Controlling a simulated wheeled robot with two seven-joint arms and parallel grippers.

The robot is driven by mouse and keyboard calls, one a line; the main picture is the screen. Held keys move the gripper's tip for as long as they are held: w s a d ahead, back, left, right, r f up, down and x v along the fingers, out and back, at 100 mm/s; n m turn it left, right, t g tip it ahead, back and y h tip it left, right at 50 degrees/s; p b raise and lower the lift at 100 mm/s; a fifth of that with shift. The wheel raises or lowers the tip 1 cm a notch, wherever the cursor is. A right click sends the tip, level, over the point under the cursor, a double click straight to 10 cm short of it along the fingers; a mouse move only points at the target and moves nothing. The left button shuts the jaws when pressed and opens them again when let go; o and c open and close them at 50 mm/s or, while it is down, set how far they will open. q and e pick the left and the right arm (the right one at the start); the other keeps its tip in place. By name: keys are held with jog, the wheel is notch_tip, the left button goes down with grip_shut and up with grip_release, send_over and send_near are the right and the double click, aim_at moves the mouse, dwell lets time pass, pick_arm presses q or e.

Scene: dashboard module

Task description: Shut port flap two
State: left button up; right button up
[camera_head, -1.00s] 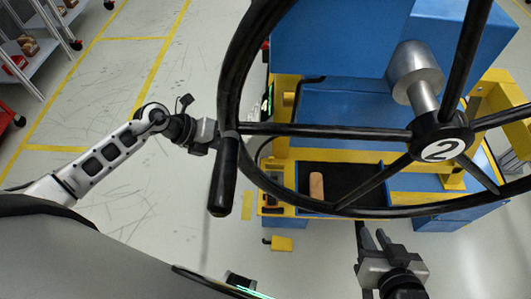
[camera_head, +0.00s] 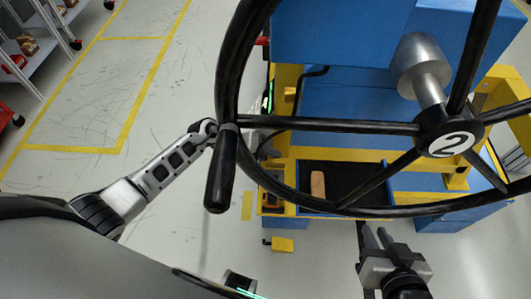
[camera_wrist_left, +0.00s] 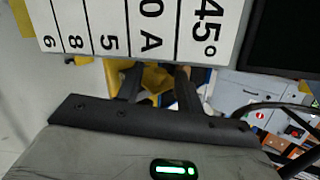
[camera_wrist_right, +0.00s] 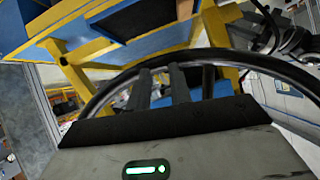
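I cannot make out a port flap marked two in any view; the only "2" I see is on the hub of a black handwheel (camera_head: 450,140). My left gripper (camera_wrist_left: 158,78) is open and empty in the left wrist view, close to a white panel (camera_wrist_left: 150,22) with black markings such as "45°", "0 A" and "5". In the head view the wheel rim and handle partly hide that gripper. My right gripper (camera_head: 373,232) is open and empty below the wheel's lower rim. In the right wrist view its fingers (camera_wrist_right: 161,82) show in front of the black rim.
The blue and yellow workstation (camera_head: 340,110) stands behind the wheel. A tan block (camera_head: 318,185) lies in its dark tray (camera_head: 350,180). A yellow pedal (camera_head: 283,244) is near the floor. Open floor lies to the left, with shelves (camera_head: 35,45) at the far left.

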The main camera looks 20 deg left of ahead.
pick_arm(q)
grip_shut()
